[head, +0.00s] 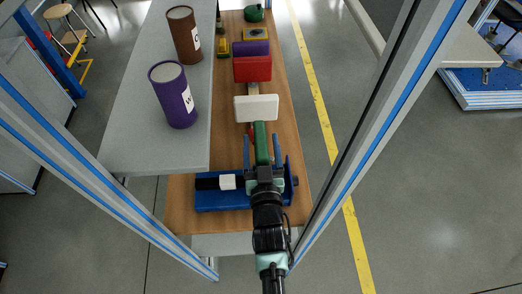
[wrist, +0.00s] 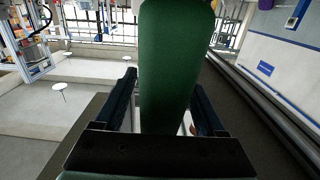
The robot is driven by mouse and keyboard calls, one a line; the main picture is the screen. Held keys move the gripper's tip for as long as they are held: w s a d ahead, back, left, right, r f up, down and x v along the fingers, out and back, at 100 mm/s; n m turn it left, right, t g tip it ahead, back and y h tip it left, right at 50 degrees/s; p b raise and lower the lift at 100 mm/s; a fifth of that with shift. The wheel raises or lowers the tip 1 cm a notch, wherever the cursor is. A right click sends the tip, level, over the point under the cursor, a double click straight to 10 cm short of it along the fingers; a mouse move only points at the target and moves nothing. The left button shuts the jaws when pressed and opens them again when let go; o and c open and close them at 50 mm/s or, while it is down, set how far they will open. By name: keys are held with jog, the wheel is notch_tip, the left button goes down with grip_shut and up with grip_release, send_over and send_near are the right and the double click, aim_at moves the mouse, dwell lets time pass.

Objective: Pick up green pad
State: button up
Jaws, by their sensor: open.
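The green pad (head: 262,136) is a long green piece on the wooden bench, in front of a white block. In the wrist view the green pad (wrist: 172,60) is large and stands between the two fingers. My gripper (head: 262,148) is open, with one dark blue finger on each side of the pad. In the wrist view my gripper (wrist: 163,92) shows gaps between the fingers and the pad. The pad's near lower end is hidden behind the gripper's dark body.
The white block (head: 257,107), a red block (head: 252,69) and a purple block (head: 250,48) stand beyond the pad. A blue fixture (head: 238,204) lies by the gripper. Purple (head: 174,98) and brown (head: 185,38) cylinders stand on the grey table. Metal posts flank the bench.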

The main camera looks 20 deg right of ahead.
grip_shut()
jog(key=shift+r, duration=0.15)
dwell(0.4)
